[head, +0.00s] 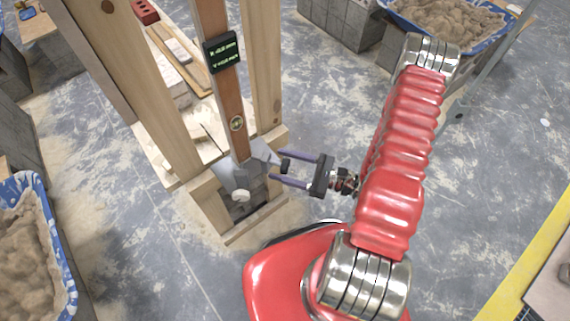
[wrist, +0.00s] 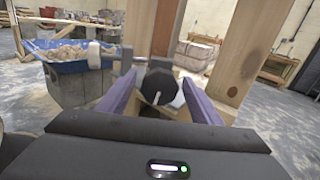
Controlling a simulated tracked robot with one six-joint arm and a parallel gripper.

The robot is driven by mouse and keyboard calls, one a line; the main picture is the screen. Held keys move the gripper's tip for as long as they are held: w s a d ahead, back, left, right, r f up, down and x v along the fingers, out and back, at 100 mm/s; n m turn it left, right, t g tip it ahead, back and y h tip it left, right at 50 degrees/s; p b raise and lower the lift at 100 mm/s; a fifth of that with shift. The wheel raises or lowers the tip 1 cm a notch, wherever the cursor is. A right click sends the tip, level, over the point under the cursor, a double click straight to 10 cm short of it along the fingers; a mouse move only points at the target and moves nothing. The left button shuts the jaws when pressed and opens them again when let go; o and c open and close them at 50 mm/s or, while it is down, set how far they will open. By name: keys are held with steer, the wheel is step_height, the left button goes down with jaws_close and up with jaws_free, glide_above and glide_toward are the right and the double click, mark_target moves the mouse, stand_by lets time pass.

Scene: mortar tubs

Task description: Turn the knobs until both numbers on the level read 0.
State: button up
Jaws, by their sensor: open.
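The level's dark display (head: 221,52) sits high on a brown wooden post (head: 229,100) and shows two lines of green text, too small to read. A black knob (head: 285,165) stands at the right side of the grey metal base bracket (head: 240,174). In the wrist view, the black knob (wrist: 158,86) faces me with a white pointer line near its lower edge. My gripper (head: 274,164) is open, with its purple fingers on either side of the black knob and visible gaps beside it. A white knob (head: 241,196) is at the bracket's front; a pale knob also shows in the wrist view (wrist: 94,55).
Light wooden uprights (head: 266,60) flank the post above a wooden frame base (head: 255,222). Blue tubs of mortar stand at the left (head: 68,270) and upper right (head: 482,46). The grey floor right of the frame is mostly clear.

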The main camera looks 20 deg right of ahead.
steer(key=c, duration=1.1)
steer(key=shift+o, duration=0.2)
steer(key=shift+d, duration=0.1)
steer(key=shift+n, duration=0.4)
steer(key=shift+n, duration=2.6)
steer(key=o, duration=1.1)
steer(key=shift+c, duration=0.2)
